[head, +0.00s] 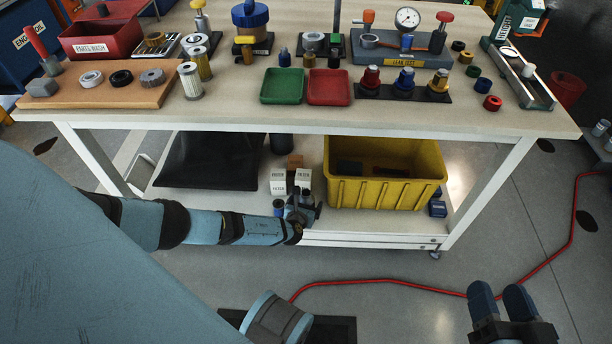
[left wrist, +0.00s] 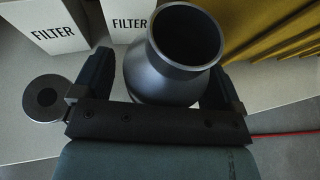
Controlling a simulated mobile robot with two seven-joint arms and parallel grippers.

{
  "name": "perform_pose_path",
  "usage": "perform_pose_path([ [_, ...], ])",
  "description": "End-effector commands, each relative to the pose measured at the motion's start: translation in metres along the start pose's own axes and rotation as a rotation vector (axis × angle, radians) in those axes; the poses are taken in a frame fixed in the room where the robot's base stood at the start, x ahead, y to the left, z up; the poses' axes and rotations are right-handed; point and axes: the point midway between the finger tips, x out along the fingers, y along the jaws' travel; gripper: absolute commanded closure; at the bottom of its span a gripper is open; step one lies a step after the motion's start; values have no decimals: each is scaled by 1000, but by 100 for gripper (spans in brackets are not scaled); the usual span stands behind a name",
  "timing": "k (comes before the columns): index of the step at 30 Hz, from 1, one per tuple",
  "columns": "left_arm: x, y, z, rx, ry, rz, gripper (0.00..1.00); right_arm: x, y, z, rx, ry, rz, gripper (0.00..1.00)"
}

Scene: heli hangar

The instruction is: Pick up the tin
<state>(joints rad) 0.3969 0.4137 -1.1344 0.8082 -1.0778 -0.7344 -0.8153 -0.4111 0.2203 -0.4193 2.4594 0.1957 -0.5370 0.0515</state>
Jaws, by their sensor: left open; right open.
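A dark grey, open-topped metal vessel with a narrow neck and wide shoulder (left wrist: 180,62), possibly the tin, stands on the white lower shelf of the workbench. My left gripper (head: 303,208) reaches in low at the shelf's front edge. In the left wrist view its open fingers (left wrist: 155,88) lie on either side of the vessel, without a visible grip. In the head view the gripper mostly hides the vessel. A small dark cylinder (left wrist: 45,98) stands just left of the left finger; it also shows in the head view (head: 279,207). My right gripper (head: 505,302) is open and empty above the floor.
White FILTER boxes (head: 278,181) stand right behind the vessel. A yellow bin (head: 385,195) is close on the right, a black tray (head: 208,165) on the left. The crowded tabletop (head: 230,115) overhangs the shelf. A red hose (head: 400,287) crosses the floor.

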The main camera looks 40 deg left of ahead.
Motion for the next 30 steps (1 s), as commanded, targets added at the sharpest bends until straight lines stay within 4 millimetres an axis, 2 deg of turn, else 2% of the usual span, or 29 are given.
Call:
perform_pose_path([
  [5,0,0,0,0,0,0,9,0,0,-1,0,0,0,47],
  [13,0,0,0,0,0,0,68,0,0,-1,0,0,0,47],
  [23,-1,0,2,0,-1,0,69,0,0,-2,-1,0,1,47],
  [30,-4,0,11,0,-1,0,69,-1,-1,-11,-5,25,3,47],
])
